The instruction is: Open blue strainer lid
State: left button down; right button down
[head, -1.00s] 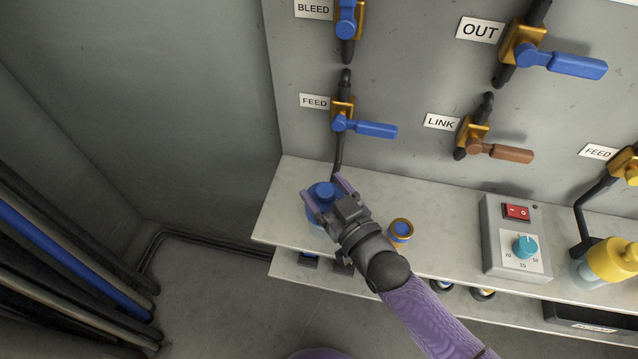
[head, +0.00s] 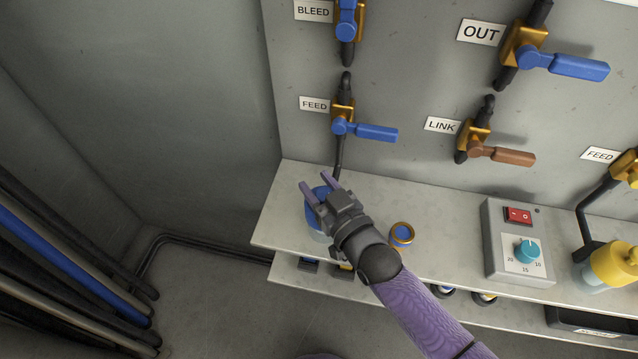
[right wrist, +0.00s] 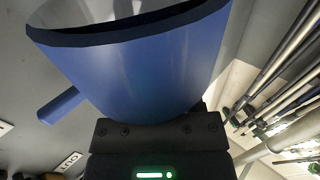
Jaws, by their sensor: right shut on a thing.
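The blue strainer (head: 316,218) stands near the left end of the upper shelf, mostly behind my right gripper. Its blue lid fills the top of the right wrist view (right wrist: 150,65) as a blue cylinder with a dark rim. A pale area shows inside that rim. I cannot tell whether the lid is clear of the body below. My right gripper (head: 318,186) reaches over it from the lower right and is shut on the lid; the fingertips hide in the wrist view. My left gripper is not in view.
A small blue and orange ring piece (head: 402,234) lies right of my gripper on the shelf (head: 450,250). A blue FEED valve lever (head: 370,132) sticks out above. A grey switch box (head: 515,240) and a yellow-lidded strainer (head: 612,264) stand farther right.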

jog(key=shift+w+r+p, duration=0.1)
jog(key=shift+r+p, duration=0.05)
jog(key=shift+p, duration=0.25)
jog(key=w+m+g+p, duration=0.1)
jog(key=m+p, duration=0.1)
jog(key=p, duration=0.1)
jog(key=shift+w+d+r+g+h, duration=0.3)
jog(key=shift+w+d+r+g, duration=0.05)
jog(key=shift+g, duration=0.05)
jog(key=shift+w+g+p, duration=0.25)
jog(key=shift+g+p, duration=0.05)
jog(key=shift+p, duration=0.1)
jog(key=shift+w+d+f+m+g, duration=0.2)
jog(key=shift+w+m+g, duration=0.2)
jog(key=shift+m+g, duration=0.15)
jog(key=shift+w+d+f+m+g+h, duration=0.1)
jog(key=shift+w+d+m+g+h, duration=0.15)
jog(key=shift+w+m+g, duration=0.3)
jog(key=shift+w, duration=0.1)
